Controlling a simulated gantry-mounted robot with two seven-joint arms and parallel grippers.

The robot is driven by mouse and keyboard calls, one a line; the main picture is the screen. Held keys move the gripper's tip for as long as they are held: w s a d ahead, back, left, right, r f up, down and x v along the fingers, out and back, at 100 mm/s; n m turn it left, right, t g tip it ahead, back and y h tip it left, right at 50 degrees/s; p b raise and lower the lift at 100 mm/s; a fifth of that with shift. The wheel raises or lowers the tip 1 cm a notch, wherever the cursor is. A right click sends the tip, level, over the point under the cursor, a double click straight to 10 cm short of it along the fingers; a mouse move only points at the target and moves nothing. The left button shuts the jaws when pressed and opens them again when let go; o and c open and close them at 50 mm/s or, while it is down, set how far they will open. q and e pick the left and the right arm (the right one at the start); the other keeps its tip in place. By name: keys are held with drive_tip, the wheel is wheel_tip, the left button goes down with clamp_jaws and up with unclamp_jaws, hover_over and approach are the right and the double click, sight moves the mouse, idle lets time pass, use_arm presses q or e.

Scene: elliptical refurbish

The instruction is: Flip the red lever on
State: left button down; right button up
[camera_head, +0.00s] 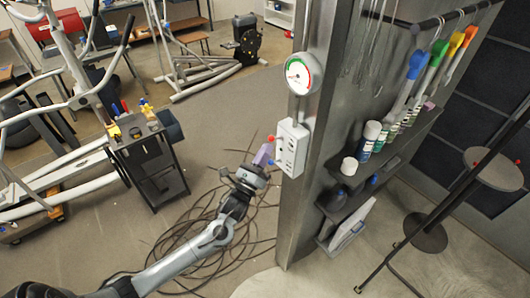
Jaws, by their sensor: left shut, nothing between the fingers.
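A white control box (292,148) is mounted on the grey metal post, below a round gauge. The red lever (271,138) sticks out of the box's left side near its top, with a small red ball end. A blue-ended lever (271,162) sits lower on the same side. My left gripper (263,155), with purple fingers, is shut and empty. It appears just below the red lever and beside the blue one; I cannot tell whether it touches either. My right gripper is out of view.
The round gauge (299,74) is on the post (309,125) above the box. Shelves with spray cans (369,138) and hanging brushes stand to the right. A black cart (150,165) with tools stands left. Coiled cable (215,250) lies on the floor.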

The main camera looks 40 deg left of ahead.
use_arm(q)
drive_tip(key=shift+f, duration=0.1)
drive_tip(key=s+d+f+b, duration=0.1)
drive_tip(key=s+d+b, duration=0.1)
drive_tip(key=s, duration=1)
drive_tip(key=shift+s+d+f, duration=0.2)
drive_tip(key=shift+s+d, duration=0.1)
drive_tip(key=shift+s, duration=0.05)
